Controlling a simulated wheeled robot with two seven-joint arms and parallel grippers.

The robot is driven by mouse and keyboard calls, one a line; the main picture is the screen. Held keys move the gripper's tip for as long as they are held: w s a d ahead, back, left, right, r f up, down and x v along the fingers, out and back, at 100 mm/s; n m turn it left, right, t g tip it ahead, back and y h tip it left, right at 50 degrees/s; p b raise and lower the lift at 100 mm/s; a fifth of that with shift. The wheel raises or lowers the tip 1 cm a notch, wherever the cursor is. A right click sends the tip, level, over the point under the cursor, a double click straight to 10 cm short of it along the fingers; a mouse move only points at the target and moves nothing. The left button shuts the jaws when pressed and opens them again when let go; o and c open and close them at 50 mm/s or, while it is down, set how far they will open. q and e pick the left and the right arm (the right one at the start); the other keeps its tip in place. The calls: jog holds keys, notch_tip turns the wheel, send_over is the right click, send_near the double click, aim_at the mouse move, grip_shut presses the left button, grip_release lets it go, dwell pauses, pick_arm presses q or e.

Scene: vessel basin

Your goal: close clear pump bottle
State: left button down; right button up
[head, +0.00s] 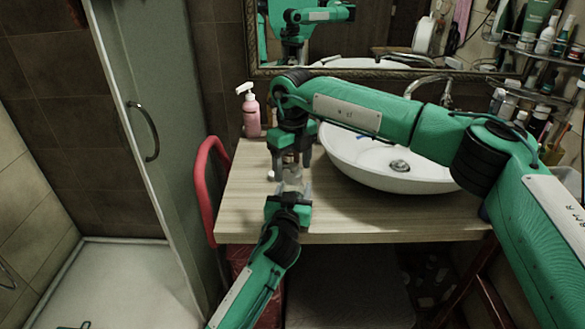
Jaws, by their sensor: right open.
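The clear pump bottle (292,176) stands near the front left of the wooden counter, small and partly hidden between my two grippers. Its top is hard to make out. My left gripper (293,190) comes from below and in front, with its fingers at the bottle's lower part; whether they press on it is not clear. My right gripper (291,158) points down from above, open, with its fingers around or just beside the bottle's top. A small white round piece (270,175) lies on the counter just left of the bottle.
A white basin (390,165) with a faucet is to the right, under my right arm. A red chair frame (203,185) touches the counter's left side. Shelves (535,95) with bottles are at right. The counter's front (390,225) is clear.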

notch_tip(320, 180, up, 11)
dwell(0.3)
jog(key=shift+f, duration=0.1)
pick_arm(q)
jog(key=shift+c, duration=2.3)
grip_release()
jog(key=shift+s, duration=0.15)
jog(key=s+a+b, duration=0.1)
jog(key=s+a, duration=0.1)
jog(key=s, duration=1.1)
jog(key=shift+s+a, duration=0.2)
pick_arm(e)
jog(key=shift+f, duration=0.55)
